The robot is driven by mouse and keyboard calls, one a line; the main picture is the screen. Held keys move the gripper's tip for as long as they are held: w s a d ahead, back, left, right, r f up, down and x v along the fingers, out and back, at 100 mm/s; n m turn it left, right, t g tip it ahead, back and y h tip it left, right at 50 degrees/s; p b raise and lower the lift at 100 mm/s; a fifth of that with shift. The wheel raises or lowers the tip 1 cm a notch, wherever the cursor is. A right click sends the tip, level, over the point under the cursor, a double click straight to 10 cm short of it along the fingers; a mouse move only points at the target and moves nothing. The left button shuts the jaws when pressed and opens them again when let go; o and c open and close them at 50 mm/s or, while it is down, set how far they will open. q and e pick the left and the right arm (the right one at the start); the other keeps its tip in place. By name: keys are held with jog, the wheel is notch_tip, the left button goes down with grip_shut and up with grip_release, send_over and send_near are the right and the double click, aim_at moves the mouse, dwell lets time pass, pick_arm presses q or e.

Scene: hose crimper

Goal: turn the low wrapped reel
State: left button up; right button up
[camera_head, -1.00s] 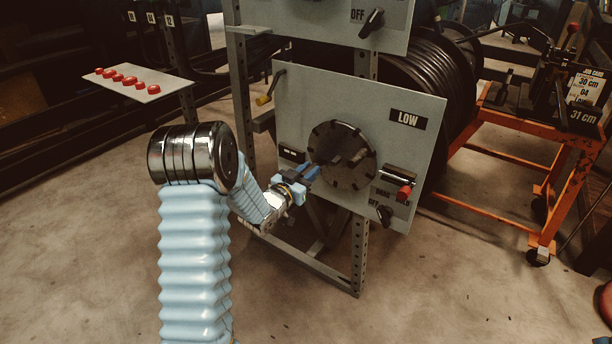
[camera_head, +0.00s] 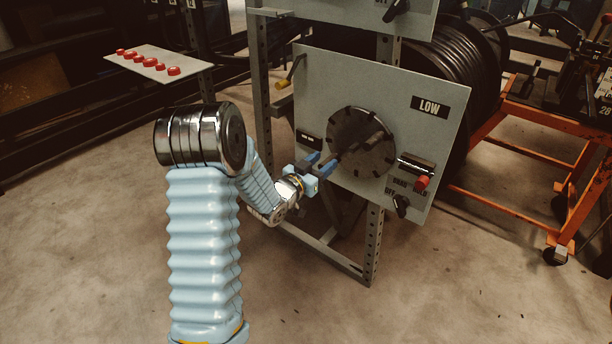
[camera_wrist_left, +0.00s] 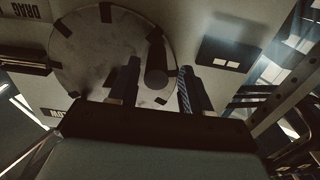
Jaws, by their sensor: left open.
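The low reel (camera_head: 462,75) shows as dark wound hose behind a grey panel (camera_head: 450,150) labelled LOW. On the panel's front is a round dark disc (camera_head: 350,128) with dark marks around its rim and a peg-like handle (camera_head: 372,140). My left gripper (camera_head: 326,163) is open at the disc's lower left. In the left wrist view its two fingers (camera_wrist_left: 159,70) stand on either side of the dark handle (camera_wrist_left: 157,55), in front of the disc (camera_wrist_left: 85,50). I cannot tell whether they touch the handle. My right gripper is not in view.
Right of the disc are a red-ended lever (camera_head: 419,170) and a black OFF knob (camera_head: 401,205). A yellow-tipped lever (camera_head: 287,80) stands at the panel's upper left. An orange cart (camera_head: 510,200) stands right. A shelf with red buttons (camera_head: 150,65) is at left. The front floor is clear.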

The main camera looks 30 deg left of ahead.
pick_arm(q)
jog(key=s+a+b, duration=0.1)
jog(key=s, duration=1)
jog(key=shift+s, duration=0.35)
jog(key=n+b, duration=0.1)
jog(key=b, duration=1)
send_near(335, 156)
jog(key=w, duration=0.8)
jog(key=shift+w+d+f, duration=0.1)
jog(key=shift+f, duration=0.2)
grip_shut()
